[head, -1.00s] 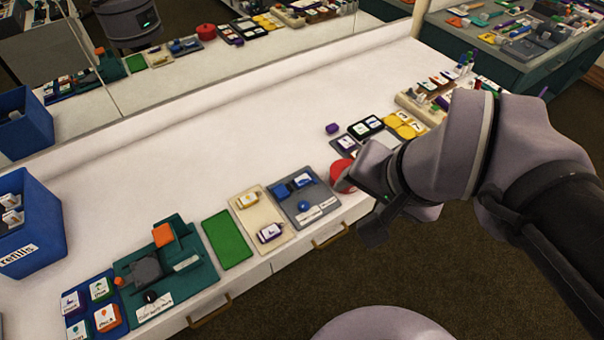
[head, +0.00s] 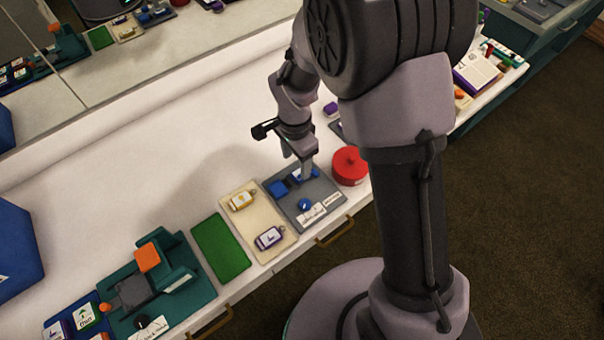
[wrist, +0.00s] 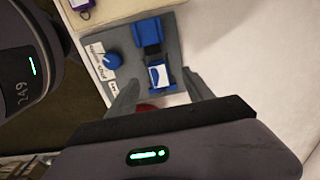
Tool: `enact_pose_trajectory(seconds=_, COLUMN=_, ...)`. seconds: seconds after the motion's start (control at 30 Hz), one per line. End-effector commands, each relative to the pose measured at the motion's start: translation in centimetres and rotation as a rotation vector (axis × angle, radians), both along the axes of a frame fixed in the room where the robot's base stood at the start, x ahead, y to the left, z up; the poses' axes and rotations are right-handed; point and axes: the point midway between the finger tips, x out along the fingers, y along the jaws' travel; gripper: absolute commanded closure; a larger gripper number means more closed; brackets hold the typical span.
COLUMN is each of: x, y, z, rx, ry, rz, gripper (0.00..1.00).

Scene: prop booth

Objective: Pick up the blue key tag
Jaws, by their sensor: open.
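The blue key tag (wrist: 159,77) has a white label with a blue mark and lies on the grey tray (wrist: 128,43). In the head view the tag (head: 296,175) is partly hidden by my gripper (head: 303,168), which points down over the back right part of the tray. In the wrist view my gripper (wrist: 162,84) is open, with one finger on either side of the tag and nothing held. Whether the fingers touch the tag or the tray cannot be told.
A blue block (head: 279,188) and a blue knob (head: 305,204) share the tray. A red round container (head: 350,166) stands close on the right. A cream tray (head: 274,220) with labelled tags and a green mat (head: 221,247) lie left. The white counter behind is clear.

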Motion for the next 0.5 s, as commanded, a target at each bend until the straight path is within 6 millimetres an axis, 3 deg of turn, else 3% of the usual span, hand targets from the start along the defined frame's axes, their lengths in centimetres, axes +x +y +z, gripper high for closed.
enact_pose_trajectory(seconds=0.13, x=0.0, y=-0.4, z=-1.6, rx=-0.001, ry=0.001, rz=0.000, gripper=0.40)
enact_pose_trajectory(seconds=0.3, x=-0.1, y=-1.0, z=-5.1, rx=-0.001, ry=0.003, rz=0.001, gripper=0.40)
enact_pose_trajectory(seconds=0.5, x=0.0, y=-1.0, z=-5.3, rx=0.000, ry=0.000, rz=0.001, gripper=0.40)
